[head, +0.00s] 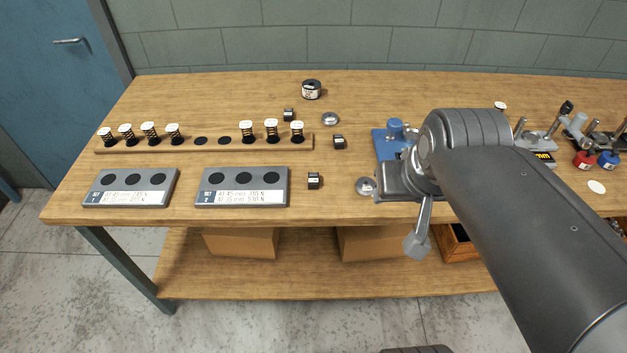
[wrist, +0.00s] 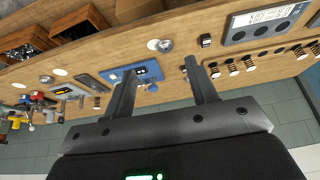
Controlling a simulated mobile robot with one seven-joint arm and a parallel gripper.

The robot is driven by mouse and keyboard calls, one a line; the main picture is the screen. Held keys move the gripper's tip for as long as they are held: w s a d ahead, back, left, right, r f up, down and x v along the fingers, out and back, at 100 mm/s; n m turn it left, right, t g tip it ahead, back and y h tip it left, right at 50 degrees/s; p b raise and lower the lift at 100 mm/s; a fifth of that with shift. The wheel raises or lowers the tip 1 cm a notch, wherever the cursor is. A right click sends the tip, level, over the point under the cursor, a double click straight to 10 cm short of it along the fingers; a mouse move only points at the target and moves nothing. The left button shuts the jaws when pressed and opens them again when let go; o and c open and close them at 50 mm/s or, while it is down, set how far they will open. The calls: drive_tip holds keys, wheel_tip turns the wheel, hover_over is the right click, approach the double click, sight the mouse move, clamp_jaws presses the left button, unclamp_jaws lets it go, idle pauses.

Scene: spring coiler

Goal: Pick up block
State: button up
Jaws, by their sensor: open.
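Several small dark blocks with light labels lie on the wooden bench. In the head view, one block (head: 314,181) is right of the right grey plate. A second block (head: 339,142) is near the right end of the spring rack, and a third block (head: 289,115) is behind the rack. In the wrist view, a block (wrist: 206,40) shows beside the grey plate, just beyond the right finger's side. My gripper (wrist: 160,64) is open, with nothing between its fingers, and apart from the blocks.
A long wooden rack (head: 220,149) holds several springs. Two grey plates (head: 283,200) with round dark spots lie in front. A blue-based machine (head: 383,145) stands partly behind my arm. A metal disc (head: 366,186) lies left of it. Tools and coloured parts crowd the right end.

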drive_tip(key=w+a+g, duration=0.2)
drive_tip(key=w+a, duration=0.1)
drive_tip(key=w, duration=0.6)
drive_tip(key=g, duration=0.3)
hover_over(313, 177)
drive_tip(key=f, duration=1.7)
drive_tip(key=shift+s+a+f, duration=0.2)
drive_tip(key=shift+s+a, duration=0.05)
drive_tip(key=shift+w+d+f, duration=0.1)
drive_tip(key=shift+d+f, duration=0.05)
drive_tip(key=shift+f, duration=1.2)
drive_tip(key=shift+w+d+f, duration=0.1)
drive_tip(key=shift+d+f, duration=0.05)
drive_tip(key=shift+f, duration=1.2)
drive_tip(key=shift+c, duration=0.3)
clamp_jaws()
drive_tip(key=shift+r, duration=0.1)
